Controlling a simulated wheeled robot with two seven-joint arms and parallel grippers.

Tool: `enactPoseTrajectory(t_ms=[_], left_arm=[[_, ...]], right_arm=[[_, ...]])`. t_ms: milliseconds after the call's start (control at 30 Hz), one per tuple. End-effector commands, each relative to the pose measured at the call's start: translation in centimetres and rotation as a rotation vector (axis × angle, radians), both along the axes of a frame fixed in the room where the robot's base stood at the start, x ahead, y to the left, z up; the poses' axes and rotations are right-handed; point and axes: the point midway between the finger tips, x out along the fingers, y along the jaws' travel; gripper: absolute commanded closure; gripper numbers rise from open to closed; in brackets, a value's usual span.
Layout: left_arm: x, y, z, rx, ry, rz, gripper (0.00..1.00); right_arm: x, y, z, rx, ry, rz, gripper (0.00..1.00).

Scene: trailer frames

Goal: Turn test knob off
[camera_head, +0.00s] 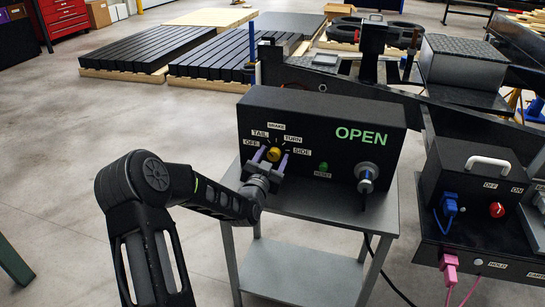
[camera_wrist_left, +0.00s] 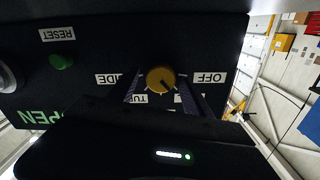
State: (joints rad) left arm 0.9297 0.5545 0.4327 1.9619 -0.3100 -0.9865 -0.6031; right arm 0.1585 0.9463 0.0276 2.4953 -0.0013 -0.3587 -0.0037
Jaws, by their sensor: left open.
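The yellow test knob (camera_head: 273,154) is on the front of a black control box (camera_head: 305,112), among the labels OFF, TAIL, BRAKE, TURN and SIDE. It also shows in the left wrist view (camera_wrist_left: 160,80), with a dark mark on its face slanting toward the lower right; its exact setting is hard to tell. My left gripper (camera_head: 270,158) is open at the knob, with one purple finger on each side of it. I cannot tell whether the fingers touch it. The wrist view partly hides the TAIL and BRAKE labels. My right gripper is not in view.
A green reset button (camera_head: 323,166) and a grey connector (camera_head: 366,171) sit right of the knob. The box stands on a grey metal cart (camera_head: 310,270). Another black box (camera_head: 475,185) with a red knob and cables is at the right. The floor at left is clear.

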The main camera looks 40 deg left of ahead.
Motion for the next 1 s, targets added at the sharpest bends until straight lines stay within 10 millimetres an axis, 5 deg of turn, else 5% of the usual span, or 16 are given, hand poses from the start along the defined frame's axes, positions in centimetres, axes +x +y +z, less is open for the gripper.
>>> enactPoseTrajectory(t_ms=[200, 900, 1000], left_arm=[[0.02, 0.0, -0.01, 0.0, 0.0, 0.0, 0.42], [-0.02, -0.01, -0.03, -0.001, 0.0, 0.0, 0.99], [-0.02, -0.01, -0.03, -0.001, 0.0, 0.0, 1.0]], right_arm=[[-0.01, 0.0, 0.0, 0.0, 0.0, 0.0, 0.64], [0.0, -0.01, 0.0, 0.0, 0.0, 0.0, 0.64], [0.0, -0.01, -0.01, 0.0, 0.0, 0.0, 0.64]])
